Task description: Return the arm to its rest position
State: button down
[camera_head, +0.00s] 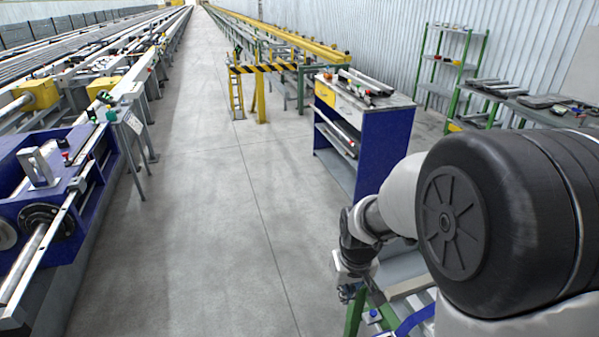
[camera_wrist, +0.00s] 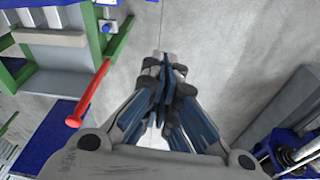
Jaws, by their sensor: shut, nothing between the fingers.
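My gripper (camera_wrist: 164,75) is in the middle of the wrist view, with its fingers together and nothing between them. Bare grey floor shows around its fingertips. In the head view my arm comes in from the lower right, and its black joint covers much of that corner. My gripper (camera_head: 349,290) hangs low there, beside the green-framed stand, and is small and partly dark. I cannot tell from the head view whether it touches the stand.
A green-framed stand (camera_head: 354,314) is close to my gripper. In the wrist view a red-handled tool (camera_wrist: 92,97) lies left of the fingers. A blue workbench (camera_head: 372,150) stands beyond my arm. Blue machinery (camera_head: 62,232) lines the left. The concrete aisle (camera_head: 200,230) between is clear.

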jog(key=s+d+r+m+t, duration=0.1)
jog(key=s+d+r, duration=0.1)
jog(key=s+r, duration=1.15)
jog(key=s, duration=0.3)
jog(key=s+d+r+m+t, duration=0.1)
jog(key=s+r, duration=0.2)
jog(key=s, duration=0.3)
jog(key=shift+d+r+t, duration=0.25)
jog(key=shift+r+t, duration=0.05)
jog(key=shift+w, duration=0.1)
dwell(0.9)
